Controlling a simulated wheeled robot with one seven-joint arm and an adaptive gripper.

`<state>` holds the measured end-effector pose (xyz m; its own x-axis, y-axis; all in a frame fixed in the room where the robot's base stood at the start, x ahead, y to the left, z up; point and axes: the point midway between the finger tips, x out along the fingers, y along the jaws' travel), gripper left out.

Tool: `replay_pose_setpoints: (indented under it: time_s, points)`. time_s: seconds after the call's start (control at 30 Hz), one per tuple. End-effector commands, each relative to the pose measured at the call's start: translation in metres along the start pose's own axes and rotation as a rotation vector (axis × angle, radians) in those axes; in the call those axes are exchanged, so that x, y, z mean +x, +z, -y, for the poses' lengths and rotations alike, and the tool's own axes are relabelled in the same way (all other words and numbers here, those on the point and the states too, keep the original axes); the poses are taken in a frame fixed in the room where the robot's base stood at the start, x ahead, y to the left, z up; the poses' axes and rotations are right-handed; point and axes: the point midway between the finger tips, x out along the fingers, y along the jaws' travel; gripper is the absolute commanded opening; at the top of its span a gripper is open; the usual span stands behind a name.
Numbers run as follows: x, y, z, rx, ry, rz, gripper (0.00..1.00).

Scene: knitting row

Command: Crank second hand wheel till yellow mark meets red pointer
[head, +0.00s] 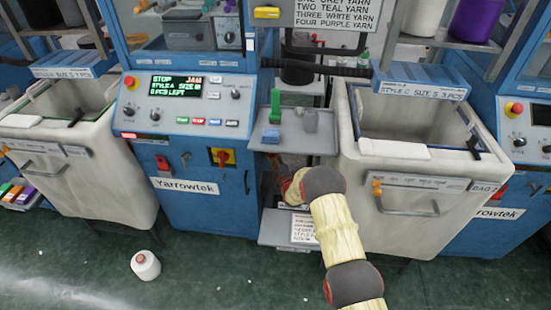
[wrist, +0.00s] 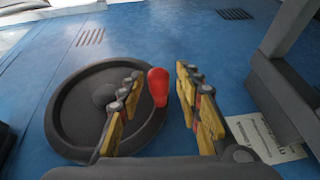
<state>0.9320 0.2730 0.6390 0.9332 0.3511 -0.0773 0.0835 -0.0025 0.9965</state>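In the wrist view a dark round hand wheel (wrist: 82,117) is mounted on a blue panel. A red rounded knob (wrist: 158,84) stands out at its right side. My gripper (wrist: 160,78) is open, with one yellow-padded finger on each side of the knob. Gaps show between the knob and both fingers; I cannot tell whether either touches it. The left finger covers part of the wheel. I cannot make out a yellow mark or a red pointer. In the head view my arm reaches low beside the blue machine (head: 180,135), and the wheel is hidden there.
A red switch on a yellow plate (head: 221,157) is left of my arm. A grey shelf (head: 322,138) sits above my gripper, and a large pale bin (head: 405,200) stands close right. A white cone (head: 145,265) is on the floor.

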Motion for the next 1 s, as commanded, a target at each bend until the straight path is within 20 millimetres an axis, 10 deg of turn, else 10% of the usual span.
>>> replay_pose_setpoints:
  time_s: [1.0]
  points:
    - [-0.0006,0.0000,0.0006,0.001,-0.001,0.000,0.00]
